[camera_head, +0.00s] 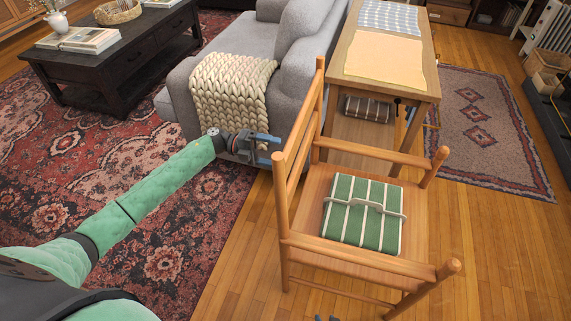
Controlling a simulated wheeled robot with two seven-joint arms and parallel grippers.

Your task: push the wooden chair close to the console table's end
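The wooden chair (304,235) stands upright on the wood floor at centre right, its back on the left and its seat opening to the right. A green striped cushion (362,212) lies on the seat. The console table (344,82) stands behind it, its near end close to the chair's far armrest. In this view the chair overlaps the table's end, so the exact gap is hidden.
A grey sofa (250,45) with a knitted throw (232,88) stands left of the table. A black coffee table (110,58) is at upper left on a red rug (110,150). A smaller rug (480,125) lies right of the table. Floor right of the chair is clear.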

